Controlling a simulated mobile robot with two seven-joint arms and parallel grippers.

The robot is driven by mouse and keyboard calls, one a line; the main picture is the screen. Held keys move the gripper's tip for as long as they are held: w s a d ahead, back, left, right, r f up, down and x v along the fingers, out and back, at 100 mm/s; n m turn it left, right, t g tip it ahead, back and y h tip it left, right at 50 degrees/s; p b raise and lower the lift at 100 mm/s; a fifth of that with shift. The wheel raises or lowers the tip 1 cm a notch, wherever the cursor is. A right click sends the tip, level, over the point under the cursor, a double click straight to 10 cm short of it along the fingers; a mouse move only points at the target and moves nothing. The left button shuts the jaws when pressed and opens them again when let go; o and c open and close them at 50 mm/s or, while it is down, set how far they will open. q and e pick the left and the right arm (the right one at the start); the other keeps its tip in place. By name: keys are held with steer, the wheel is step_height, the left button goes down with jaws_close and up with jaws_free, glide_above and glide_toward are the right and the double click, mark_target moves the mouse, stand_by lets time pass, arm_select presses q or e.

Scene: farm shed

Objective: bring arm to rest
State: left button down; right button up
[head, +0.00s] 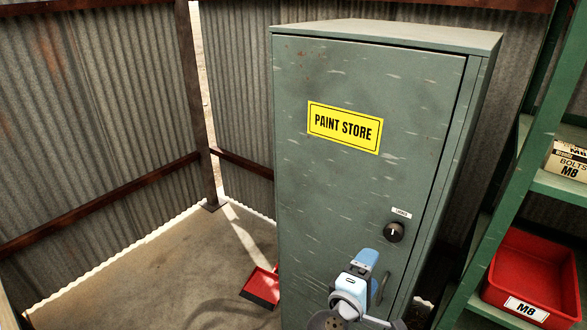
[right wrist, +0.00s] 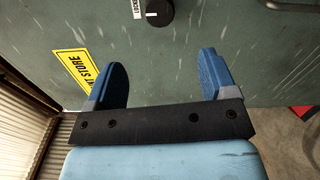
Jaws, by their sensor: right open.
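My right gripper (head: 367,259) is at the lower middle of the head view, in front of the grey-green paint store cabinet (head: 340,210). In the right wrist view its two blue fingers (right wrist: 162,72) are spread apart with nothing between them. The cabinet door looks shut. Its dark round lock knob (head: 394,232) is above and right of the gripper, and it also shows in the right wrist view (right wrist: 159,12). The door handle (head: 382,288) is partly hidden beside the gripper. I cannot tell the exact gap between fingers and door. My left gripper is not in view.
A green shelf rack (head: 518,190) stands close to the right of the cabinet and holds a red bin (head: 535,262) and a bolts box (head: 567,160). A red object (head: 262,287) lies on the floor left of the cabinet. The floor (head: 160,270) farther left is clear up to the corrugated walls.

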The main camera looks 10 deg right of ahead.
steer(key=s+a+f+y+p, duration=0.1)
steer(key=s+a+f+y, duration=0.1)
steer(key=s+f+y, duration=0.45)
steer(key=s+a+f+y+p, duration=0.15)
steer(key=f+y, duration=0.25)
steer(key=f, duration=0.5)
steer(key=s+a+f+m+y, duration=0.2)
steer(key=s+f+m+y, duration=0.2)
steer(key=s, duration=0.5)
steer(key=shift+s+a+m+g+y, duration=0.3)
steer(key=shift+s+m+g+y, duration=0.1)
steer(key=shift+m+y, duration=0.95)
